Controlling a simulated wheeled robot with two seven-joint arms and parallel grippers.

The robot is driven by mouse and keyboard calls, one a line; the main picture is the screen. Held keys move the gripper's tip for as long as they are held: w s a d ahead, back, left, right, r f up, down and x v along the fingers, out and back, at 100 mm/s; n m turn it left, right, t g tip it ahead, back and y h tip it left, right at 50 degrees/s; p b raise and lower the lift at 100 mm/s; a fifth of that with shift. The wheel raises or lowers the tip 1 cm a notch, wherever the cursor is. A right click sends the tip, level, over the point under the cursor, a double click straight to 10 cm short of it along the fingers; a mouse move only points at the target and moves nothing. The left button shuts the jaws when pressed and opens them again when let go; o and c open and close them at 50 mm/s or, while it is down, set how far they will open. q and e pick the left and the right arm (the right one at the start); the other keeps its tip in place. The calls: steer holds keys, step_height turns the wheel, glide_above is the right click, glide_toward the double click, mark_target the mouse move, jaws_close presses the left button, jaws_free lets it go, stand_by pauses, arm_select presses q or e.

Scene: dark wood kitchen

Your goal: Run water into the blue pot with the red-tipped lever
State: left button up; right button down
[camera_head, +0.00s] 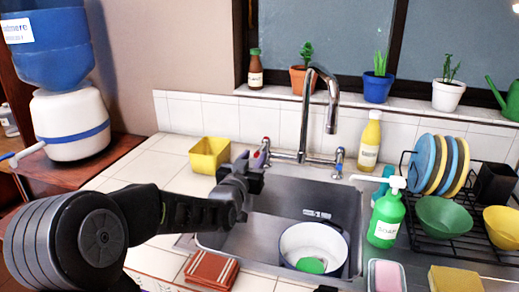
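The pot (298,232), white inside with a dark blue outside, stands in the sink under the spout, with a green item (311,265) in it. The chrome faucet (305,110) arches over the sink. Its red-tipped lever (262,152) is on the left, and a blue-tipped lever (339,157) is on the right. No stream of water shows below the spout. My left gripper (256,168) is at the sink's back left, close beside the red-tipped lever. Whether it touches the lever, and how far its fingers are apart, is unclear. My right gripper does not show.
A green soap bottle (386,215) and a dish rack (470,240) stand right of the sink. A folded red cloth (211,270) lies at the front left. The sink's left part looks clear.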

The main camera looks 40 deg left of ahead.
mark_target(260, 148)
arm_select(q)
steer(key=x, duration=0.6)
steer(key=shift+p, duration=0.35)
steer(key=shift+s, duration=0.1)
steer(key=shift+c, duration=0.4)
jaws_close()
stand_by(0.5)
